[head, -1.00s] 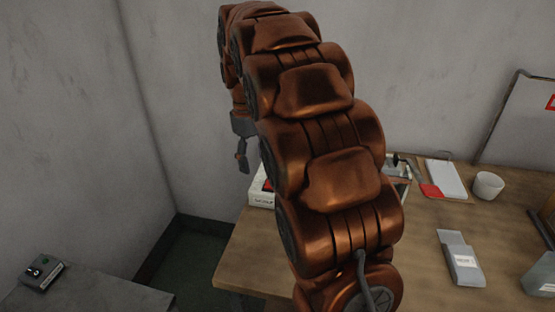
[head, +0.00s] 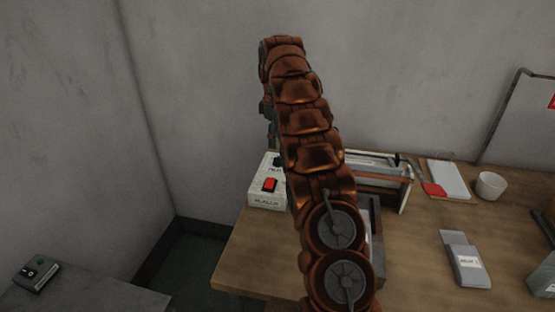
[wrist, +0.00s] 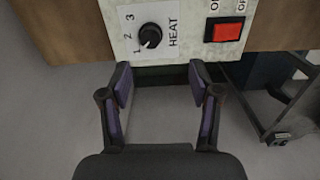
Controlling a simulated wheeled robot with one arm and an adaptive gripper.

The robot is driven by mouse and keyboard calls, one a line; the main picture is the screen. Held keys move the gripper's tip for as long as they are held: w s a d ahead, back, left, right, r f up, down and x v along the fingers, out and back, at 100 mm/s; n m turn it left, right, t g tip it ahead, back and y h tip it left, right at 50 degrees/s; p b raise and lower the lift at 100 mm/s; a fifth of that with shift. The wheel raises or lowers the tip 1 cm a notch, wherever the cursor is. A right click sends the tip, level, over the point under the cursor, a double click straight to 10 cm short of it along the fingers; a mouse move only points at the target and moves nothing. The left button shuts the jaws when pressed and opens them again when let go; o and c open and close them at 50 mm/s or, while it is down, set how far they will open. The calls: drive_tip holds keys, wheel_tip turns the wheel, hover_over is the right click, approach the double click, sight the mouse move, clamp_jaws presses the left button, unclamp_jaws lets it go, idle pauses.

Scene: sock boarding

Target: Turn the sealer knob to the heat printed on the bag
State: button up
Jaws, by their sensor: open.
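The sealer (head: 258,191) stands at the table's back left, its white box partly behind my arm. In the wrist view its panel (wrist: 185,48) shows a black knob (wrist: 150,36) beside "HEAT" and the numbers 1, 2 and 3. A pale mark on the knob seems to face 1. My gripper (wrist: 159,74) is open and empty, its fingertips just short of the knob on either side in the picture, not touching it. A grey bag (head: 466,264) with a white label lies on the table at the right; its heat number is too small to read surely.
A red switch (wrist: 222,32) sits beside the knob. A second grey bag (head: 541,281), a white cup (head: 490,185) and a white board (head: 447,180) are on the table at the right. A small grey box (head: 37,274) sits on a separate surface at left.

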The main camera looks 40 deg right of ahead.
sight(278, 158)
drive_tip(key=shift+w+d+f, duration=0.25)
drive_tip(key=shift+d+f, duration=0.3)
drive_tip(key=shift+d, duration=0.15)
drive_tip(key=shift+f+p, duration=0.65)
drive_tip(key=shift+f, duration=3.15)
drive_tip(key=shift+c, duration=0.4)
drive_tip(key=c, duration=1.1)
